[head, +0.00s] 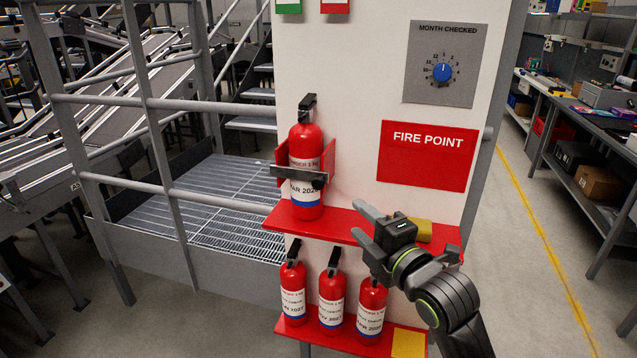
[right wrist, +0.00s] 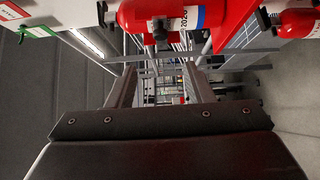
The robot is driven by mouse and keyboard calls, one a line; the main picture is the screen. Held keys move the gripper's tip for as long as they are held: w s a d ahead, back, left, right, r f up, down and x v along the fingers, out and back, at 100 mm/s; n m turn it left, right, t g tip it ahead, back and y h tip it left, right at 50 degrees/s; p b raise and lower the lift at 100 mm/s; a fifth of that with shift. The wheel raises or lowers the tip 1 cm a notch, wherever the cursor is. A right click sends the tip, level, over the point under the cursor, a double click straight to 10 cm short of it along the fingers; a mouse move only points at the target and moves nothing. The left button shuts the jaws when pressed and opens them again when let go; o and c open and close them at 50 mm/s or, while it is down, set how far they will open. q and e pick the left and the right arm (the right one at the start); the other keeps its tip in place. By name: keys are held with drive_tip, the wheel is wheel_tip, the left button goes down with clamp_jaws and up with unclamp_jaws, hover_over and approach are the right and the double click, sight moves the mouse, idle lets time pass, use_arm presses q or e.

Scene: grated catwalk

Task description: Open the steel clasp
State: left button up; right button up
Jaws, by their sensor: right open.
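The steel clasp (head: 296,175) is a grey bar lying across the front of a red fire extinguisher (head: 305,145) in a red bracket on the white panel. It spans the extinguisher, with a dark block at its right end. My right gripper (head: 358,219) is open and empty, to the right of and lower than the clasp, apart from it. In the right wrist view, the extinguisher (right wrist: 128,14) shows at the top, beyond the open fingers, with dark clasp hardware (right wrist: 160,32) in front of it. My left gripper is not in view.
A red shelf (head: 345,226) runs under the bracket, with a yellow item (head: 424,231) at its right. Several extinguishers stand on the lower shelf (head: 320,336). A railing (head: 150,102) stands at left. A dial plate (head: 446,64) and FIRE POINT sign (head: 427,156) are at upper right.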

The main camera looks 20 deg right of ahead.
sight(320, 185)
drive_tip(key=w+a+p, duration=0.1)
drive_tip(key=w, duration=0.4)
drive_tip(key=w+a+p, duration=0.1)
drive_tip(key=w, duration=0.5)
drive_tip(key=w+a+p, duration=0.1)
drive_tip(key=w, duration=0.4)
drive_tip(key=shift+w+a, duration=0.1)
drive_tip(key=shift+w, duration=0.15)
